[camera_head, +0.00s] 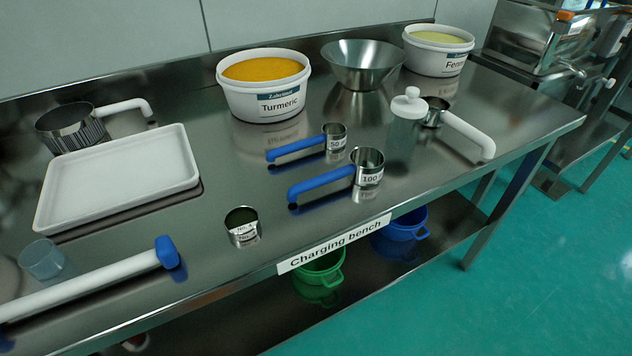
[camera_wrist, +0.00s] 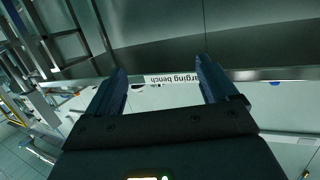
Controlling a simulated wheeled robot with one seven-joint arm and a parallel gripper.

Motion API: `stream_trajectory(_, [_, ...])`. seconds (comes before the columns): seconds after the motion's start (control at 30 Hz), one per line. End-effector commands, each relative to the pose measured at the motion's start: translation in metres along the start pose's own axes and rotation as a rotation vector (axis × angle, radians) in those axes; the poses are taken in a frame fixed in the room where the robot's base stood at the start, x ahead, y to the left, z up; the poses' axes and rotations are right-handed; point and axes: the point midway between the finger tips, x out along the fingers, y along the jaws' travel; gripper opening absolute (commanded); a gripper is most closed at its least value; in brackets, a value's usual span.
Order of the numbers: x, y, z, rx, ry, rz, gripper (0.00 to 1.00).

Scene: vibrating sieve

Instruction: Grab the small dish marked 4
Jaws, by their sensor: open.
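A small round metal dish (camera_head: 243,226) stands upright near the front edge of the bench in the head view. Its white label is small and seems to read "No. 4". Nothing touches it. My gripper (camera_wrist: 163,78) shows only in the wrist view, with its two dark blue fingers apart and nothing between them. Beyond the fingertips is the bench's front edge with the "Charging bench" label (camera_wrist: 172,79), upside down in that view. I cannot make out the dish in the wrist view.
On the steel bench (camera_head: 215,165) stand a white tray (camera_head: 115,185), blue-handled scoops (camera_head: 300,149) (camera_head: 325,183), a turmeric tub (camera_head: 265,100), a steel bowl (camera_head: 362,68) and a white-lidded container (camera_head: 405,125). A white rod with a blue end (camera_head: 90,285) and a translucent cup (camera_head: 42,260) lie left of the dish.

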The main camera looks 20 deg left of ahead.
Motion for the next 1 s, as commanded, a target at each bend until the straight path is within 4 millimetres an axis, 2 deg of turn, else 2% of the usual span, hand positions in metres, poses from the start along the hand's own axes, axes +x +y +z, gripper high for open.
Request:
stream_trajectory(0.03, [0.014, -0.016, -0.037, -0.010, 0.012, -0.043, 0.86])
stream_trajectory(0.1, [0.034, -0.037, -0.063, -0.024, 0.017, -0.097, 0.86])
stream_trajectory(0.3, [0.079, -0.099, -0.128, -0.064, 0.030, -0.235, 0.86])
stream_trajectory(0.4, [0.092, -0.120, -0.148, -0.080, 0.034, -0.279, 0.86])
stream_trajectory(0.47, [0.097, -0.130, -0.156, -0.086, 0.035, -0.298, 0.86])
stream_trajectory(0.6, [0.107, -0.144, -0.159, -0.096, 0.037, -0.327, 0.86])
stream_trajectory(1.0, [0.143, -0.155, -0.158, -0.098, 0.038, -0.331, 0.86])
